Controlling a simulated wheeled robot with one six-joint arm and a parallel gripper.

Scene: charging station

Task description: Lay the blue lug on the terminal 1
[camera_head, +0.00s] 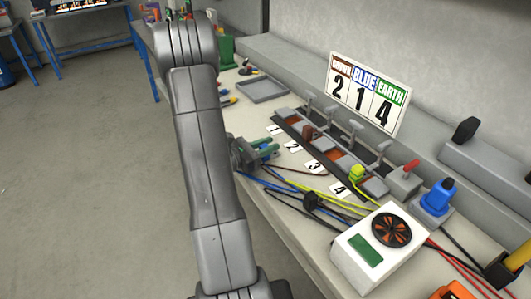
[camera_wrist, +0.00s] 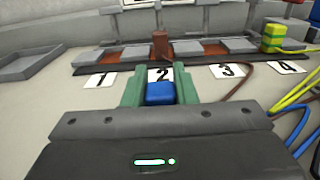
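My gripper (camera_head: 266,146) has green fingers and is low at the near side of the terminal strip, by the number cards. In the wrist view, my gripper (camera_wrist: 160,90) is shut on the blue lug (camera_wrist: 160,93), which sits between both fingertips in front of card 2. A blue cable (camera_head: 285,190) runs from near my gripper to the right. Terminal 1 (camera_wrist: 110,57) is behind card 1 (camera_wrist: 103,80), at the left end of the strip, and looks bare. The lug is to the right of it in the wrist view, apart from the strip.
A brown lug (camera_head: 308,133) stands at terminal 2, and a yellow-green lug (camera_head: 357,173) at terminal 4. A sign (camera_head: 367,92) reads brown 2, blue 1, earth 4. Small levers line the strip's back. A grey tray (camera_head: 262,90) lies left; a white fan box (camera_head: 378,248) stands right.

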